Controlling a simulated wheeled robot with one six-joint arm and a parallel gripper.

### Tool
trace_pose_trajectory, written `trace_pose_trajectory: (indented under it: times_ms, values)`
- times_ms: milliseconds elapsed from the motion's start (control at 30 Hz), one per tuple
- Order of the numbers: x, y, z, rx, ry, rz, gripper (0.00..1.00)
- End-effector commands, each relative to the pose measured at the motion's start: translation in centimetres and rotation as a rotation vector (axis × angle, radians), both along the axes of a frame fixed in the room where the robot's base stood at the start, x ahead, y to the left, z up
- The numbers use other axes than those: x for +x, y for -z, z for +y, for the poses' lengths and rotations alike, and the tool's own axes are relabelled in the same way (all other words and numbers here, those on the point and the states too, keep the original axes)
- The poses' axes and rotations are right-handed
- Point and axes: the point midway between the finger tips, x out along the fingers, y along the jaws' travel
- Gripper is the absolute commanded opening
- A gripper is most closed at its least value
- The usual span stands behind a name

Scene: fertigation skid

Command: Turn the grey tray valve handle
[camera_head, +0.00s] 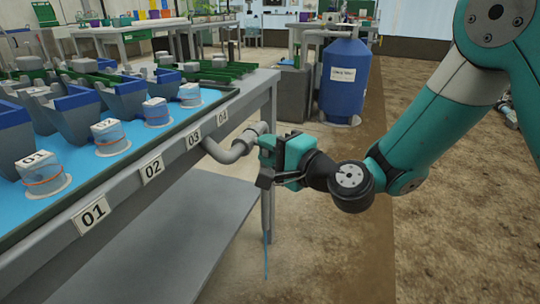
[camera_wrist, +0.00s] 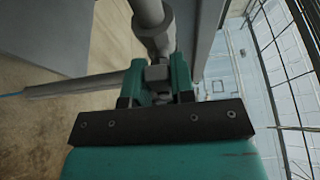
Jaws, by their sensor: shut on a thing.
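The grey pipe (camera_head: 232,152) of the tray valve comes out from under the table's edge beside the 03 and 04 labels. It also shows in the wrist view (camera_wrist: 150,14), running down to the valve between my fingers. My gripper (camera_head: 272,152) is at the pipe's outer end and hides the handle in the head view. In the wrist view my gripper (camera_wrist: 157,74) has its teal fingers on both sides of the small grey valve handle (camera_wrist: 157,73) and is shut on it. The handle's far side is hidden.
The grey table (camera_head: 125,180) carries a blue tray with several numbered pots and dark blue bins. A lower shelf (camera_head: 170,245) lies beneath. A thin blue line (camera_head: 266,255) hangs below my gripper by the table leg. A blue tank (camera_head: 344,85) stands behind; soil ground is right.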

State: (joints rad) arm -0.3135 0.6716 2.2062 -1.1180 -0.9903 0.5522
Motion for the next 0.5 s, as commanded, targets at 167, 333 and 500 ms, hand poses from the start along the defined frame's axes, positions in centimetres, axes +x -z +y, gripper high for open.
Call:
trace_pose_trajectory:
  times_ms: [167, 333, 500]
  values:
    - [-0.09, 0.1, 0.05, -0.003, -0.003, 0.001, 0.0]
    - [-0.1, 0.1, 0.06, -0.003, -0.003, 0.001, 0.0]
    - [-0.08, 0.08, 0.04, -0.001, -0.002, 0.001, 0.45]
